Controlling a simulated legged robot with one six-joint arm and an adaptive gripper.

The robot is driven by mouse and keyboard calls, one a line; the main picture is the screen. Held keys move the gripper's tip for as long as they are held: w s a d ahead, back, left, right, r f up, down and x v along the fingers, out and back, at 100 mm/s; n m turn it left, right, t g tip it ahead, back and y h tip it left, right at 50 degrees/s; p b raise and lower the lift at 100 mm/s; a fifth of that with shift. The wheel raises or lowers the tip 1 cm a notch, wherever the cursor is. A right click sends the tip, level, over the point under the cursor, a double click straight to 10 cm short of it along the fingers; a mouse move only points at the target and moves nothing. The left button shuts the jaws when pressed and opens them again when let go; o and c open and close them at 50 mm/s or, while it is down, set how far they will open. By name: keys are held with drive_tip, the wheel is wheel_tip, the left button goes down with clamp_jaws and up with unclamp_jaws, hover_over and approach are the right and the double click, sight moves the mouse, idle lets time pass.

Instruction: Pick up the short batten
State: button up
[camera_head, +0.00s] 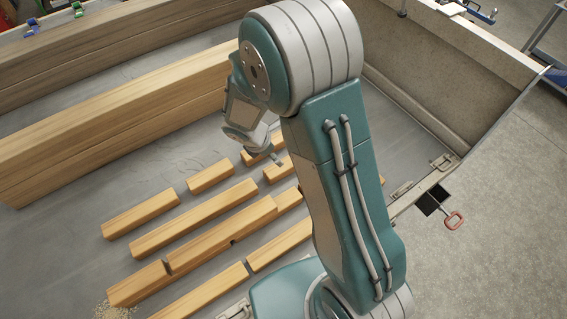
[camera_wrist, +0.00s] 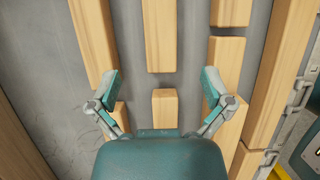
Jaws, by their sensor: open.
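Several light wooden battens of differing lengths lie in rows on the grey trailer floor. In the wrist view, a short batten (camera_wrist: 165,107) lies between my gripper's (camera_wrist: 161,80) two spread fingers; its near end is hidden by my gripper's body. My gripper is open and empty, with a finger on either side of this piece. In the head view, my gripper (camera_head: 266,154) points down over the far ends of the rows, partly covering a short piece (camera_head: 258,158). Another short piece (camera_head: 278,169) lies beside it. I cannot tell which of these is the one between the fingers.
A longer batten (camera_wrist: 159,35) lies in line ahead of the short one, with a gap between. Other battens flank it at left (camera_wrist: 92,35) and right (camera_wrist: 222,66). Large beams (camera_head: 110,110) stand at the left; the trailer wall (camera_head: 425,85) rises at the right.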

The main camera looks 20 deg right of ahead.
drive_tip(key=x, duration=0.4)
drive_tip(key=shift+d, duration=0.35)
drive_tip(key=shift+x, duration=3.2)
drive_tip(key=shift+w, duration=0.15)
drive_tip(key=c, duration=1.2)
